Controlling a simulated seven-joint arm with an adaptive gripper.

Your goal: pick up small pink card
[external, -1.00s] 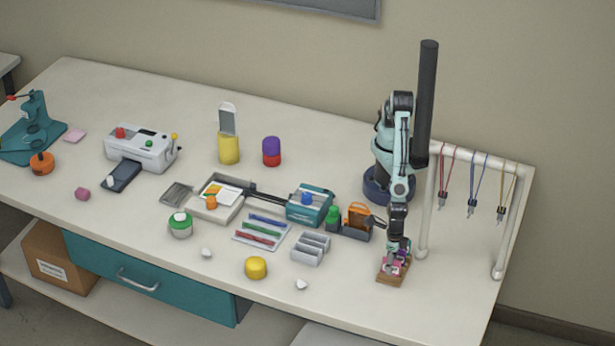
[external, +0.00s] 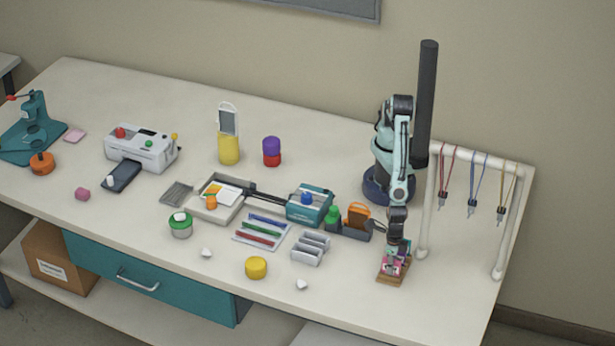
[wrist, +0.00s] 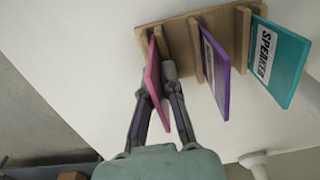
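The small pink card (wrist: 153,80) stands on edge in the leftmost slot of a wooden rack (wrist: 179,44) in the wrist view. It leans a little and its far end is still at the rack. My gripper (wrist: 157,85) has one finger on each side of it, both fingertips close against its faces, and looks shut on it. The card partly hides the fingertips. In the external view the rack (external: 391,279) is near the table's front right, with my gripper (external: 396,255) above it.
A purple card (wrist: 215,75) and a teal card (wrist: 279,62) stand in the same rack, to the right. A white stand (external: 424,215) with hanging lanyards is close on the right. Grey trays (external: 310,248) lie left of the rack.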

